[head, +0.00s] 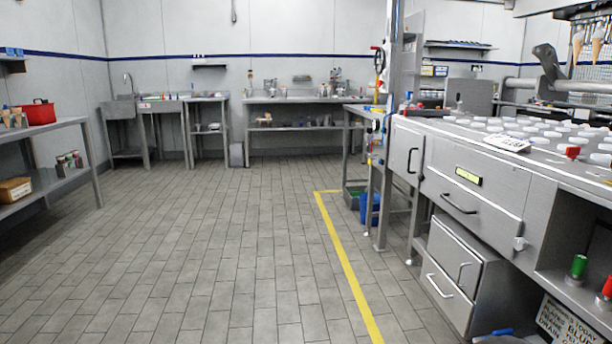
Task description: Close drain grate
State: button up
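I cannot make out a drain grate anywhere in the head view. The visible grey tiled floor (200,250) shows no grate that I can tell. A dark rounded thing (515,338) with something blue on it is cut off by the bottom edge at the right, and I cannot tell what it is. My gripper is not in view.
A steel machine (480,165) with drawers and many white-capped cups fills the right side. A yellow floor line (347,270) runs beside it. A shelf table (50,128) with a red pot (39,112) stands left. Sink benches line the back wall. The middle floor is clear.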

aim_at(377, 175)
jog(key=u, duration=0.15)
jog(key=i, duration=10.65)
jog(key=u, duration=2.4)
